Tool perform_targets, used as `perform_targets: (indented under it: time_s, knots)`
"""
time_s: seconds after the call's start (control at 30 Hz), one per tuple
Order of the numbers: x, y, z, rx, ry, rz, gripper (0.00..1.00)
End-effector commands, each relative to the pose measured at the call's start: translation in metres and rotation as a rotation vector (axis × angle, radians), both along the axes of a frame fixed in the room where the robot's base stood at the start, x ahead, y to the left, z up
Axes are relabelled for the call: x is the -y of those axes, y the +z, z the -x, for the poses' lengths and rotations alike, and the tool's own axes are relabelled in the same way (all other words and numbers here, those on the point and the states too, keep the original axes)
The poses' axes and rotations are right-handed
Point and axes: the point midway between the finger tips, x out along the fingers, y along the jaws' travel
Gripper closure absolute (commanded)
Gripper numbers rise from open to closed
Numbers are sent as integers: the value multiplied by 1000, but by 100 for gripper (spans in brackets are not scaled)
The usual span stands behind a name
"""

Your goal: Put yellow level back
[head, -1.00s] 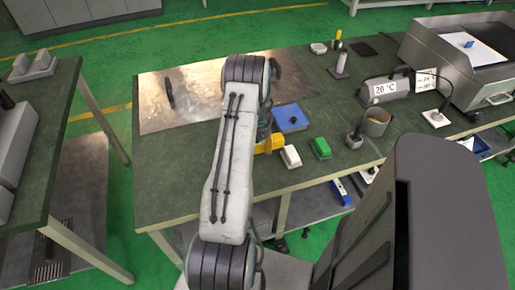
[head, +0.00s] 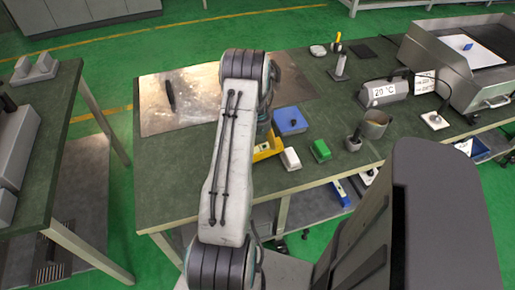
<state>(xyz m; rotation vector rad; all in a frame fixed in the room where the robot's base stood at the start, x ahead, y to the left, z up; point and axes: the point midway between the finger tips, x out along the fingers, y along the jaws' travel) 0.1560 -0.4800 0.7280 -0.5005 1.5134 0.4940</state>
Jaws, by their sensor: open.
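A yellow object (head: 269,148), which looks like the level, is at the front part of the green bench. It sits just right of my arm, and its left part is hidden behind the arm. I cannot tell exactly how it lies or whether my gripper touches it. My gripper is hidden behind my own arm links, so its fingers do not show.
A blue box (head: 290,121), a white box (head: 291,159) and a green box (head: 320,151) stand right of the yellow object. A holder (head: 354,142) and a cup (head: 375,124) are further right. A metal sheet (head: 185,113) covers the bench's back left.

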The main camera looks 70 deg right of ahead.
Motion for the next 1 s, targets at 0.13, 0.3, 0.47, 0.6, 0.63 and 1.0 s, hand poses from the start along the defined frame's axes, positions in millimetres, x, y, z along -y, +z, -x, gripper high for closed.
perform_targets:
  time_s: [0.13, 0.3, 0.47, 0.6, 0.63, 1.0]
  knots:
    - [1, 29, 0, 1, 0, 3, 18]
    - [0, 57, 0, 0, 0, 2, 18]
    - [0, 76, 0, -1, 0, -1, 18]
    - [0, 86, 0, -1, 0, -1, 18]
    - [-1, 88, 0, 0, 0, -1, 18]
    - [-4, 97, -7, 0, 29, 2, 18]
